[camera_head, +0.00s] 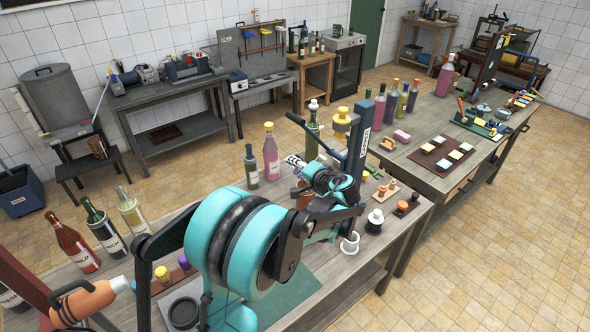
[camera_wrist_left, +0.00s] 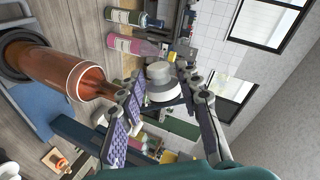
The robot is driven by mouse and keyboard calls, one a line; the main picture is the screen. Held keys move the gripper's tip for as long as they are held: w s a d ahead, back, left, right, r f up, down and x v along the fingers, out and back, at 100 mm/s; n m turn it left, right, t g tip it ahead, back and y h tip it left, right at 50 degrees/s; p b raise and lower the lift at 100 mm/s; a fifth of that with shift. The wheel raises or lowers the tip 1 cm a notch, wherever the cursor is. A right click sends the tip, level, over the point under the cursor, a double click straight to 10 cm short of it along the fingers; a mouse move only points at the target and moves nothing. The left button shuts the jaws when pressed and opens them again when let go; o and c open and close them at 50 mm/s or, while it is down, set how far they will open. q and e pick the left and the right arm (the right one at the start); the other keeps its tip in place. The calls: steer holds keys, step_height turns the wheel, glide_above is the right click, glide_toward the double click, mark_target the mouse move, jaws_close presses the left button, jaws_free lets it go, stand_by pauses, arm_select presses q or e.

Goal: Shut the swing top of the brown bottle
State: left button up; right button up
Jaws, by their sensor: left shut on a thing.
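The brown bottle (camera_wrist_left: 65,72) stands upright on the table and lies sideways in the left wrist view, its neck running toward my fingers. In the head view it is mostly hidden behind my left arm, with a brown patch (camera_head: 305,197) showing. A pale grey-white stopper (camera_wrist_left: 160,80) sits between my left fingertips, just beyond the bottle's mouth and turned sideways to the neck. My left gripper (camera_wrist_left: 162,92) is shut on it. It also shows in the head view (camera_head: 298,163). The wire bail cannot be made out. My right gripper is not in view.
A pink bottle (camera_head: 271,153), a small dark bottle (camera_head: 251,166) and a green bottle (camera_head: 312,133) stand behind my left gripper. A dark post (camera_head: 360,138) rises close on its right. A white cup (camera_head: 350,244) and small caps stand at the front right.

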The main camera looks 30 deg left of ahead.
arm_select(q)
steer(key=w+d+m+g+y+b, duration=0.2)
steer(key=w+m+g+y+b, duration=0.4)
steer(key=m, duration=0.9)
steer(key=shift+w+d+f+m+g+b, duration=0.25)
steer(key=shift+w+d+m+g+b, duration=0.15)
steer(key=shift+g+b, duration=0.35)
stand_by(1.7)
steer(key=o, duration=0.9)
steer(key=d, duration=1.2)
